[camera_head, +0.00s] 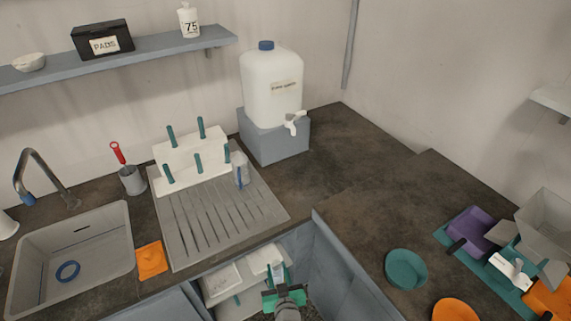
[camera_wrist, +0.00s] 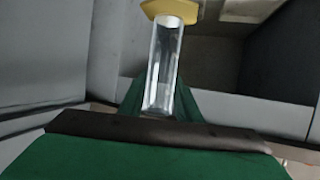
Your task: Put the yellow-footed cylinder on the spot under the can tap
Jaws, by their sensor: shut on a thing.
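My gripper (camera_head: 284,290) is low at the front, over an open drawer or cabinet below the worktop. In the wrist view, my gripper (camera_wrist: 160,112) is shut on the yellow-footed cylinder (camera_wrist: 163,68), a clear, narrow vessel. Its yellow foot (camera_wrist: 170,10) is at the top edge of that view, away from the palm. The foot cannot be made out in the head view. The white can (camera_head: 271,92) with a blue cap stands on a grey block (camera_head: 275,140) at the back. Its white tap (camera_head: 295,122) sticks out at the front right. I see no clear mark under it.
A draining board (camera_head: 262,207) bears a white peg rack (camera_head: 190,160) and a clear vessel with blue (camera_head: 240,172). The sink (camera_head: 105,240) is at left. A teal disc (camera_head: 406,268) and an orange disc (camera_head: 456,310) lie at right. The worktop (camera_head: 350,180) right of the can is clear.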

